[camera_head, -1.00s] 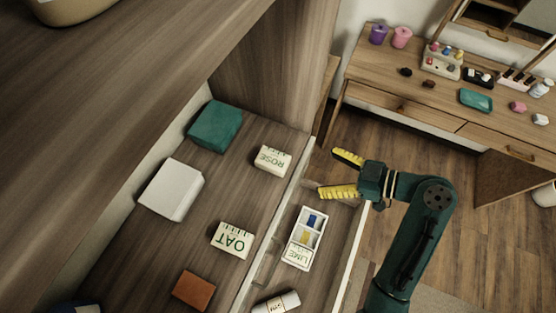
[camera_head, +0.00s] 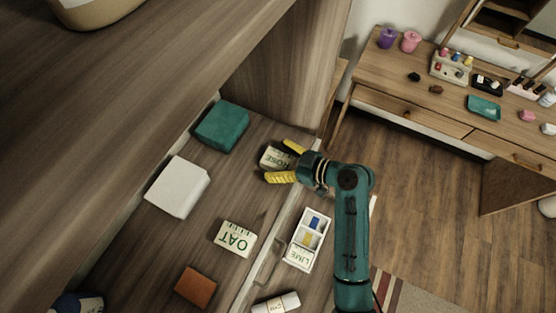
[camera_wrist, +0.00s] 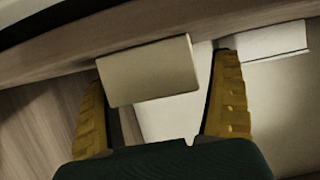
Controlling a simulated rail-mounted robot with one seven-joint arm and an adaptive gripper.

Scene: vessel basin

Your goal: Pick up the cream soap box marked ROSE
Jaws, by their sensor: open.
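The cream soap box marked ROSE (camera_head: 270,158) lies on the wooden shelf near its front edge, partly covered by my gripper in the head view. My gripper (camera_head: 278,161) is open, with one yellow finger on the far side of the box and one on the near side. In the wrist view, a plain cream box face (camera_wrist: 150,68) shows between the fingertips. It is close to the left finger, with a small gap to the right finger. I cannot tell whether either finger touches it.
A cream box marked OAT (camera_head: 236,239), a white box (camera_head: 178,187), a teal box (camera_head: 222,127) and an orange-brown block (camera_head: 196,287) lie on the same shelf. A white tray with a LIME label (camera_head: 305,245) and a white tube (camera_head: 276,303) lie right of the shelf's edge.

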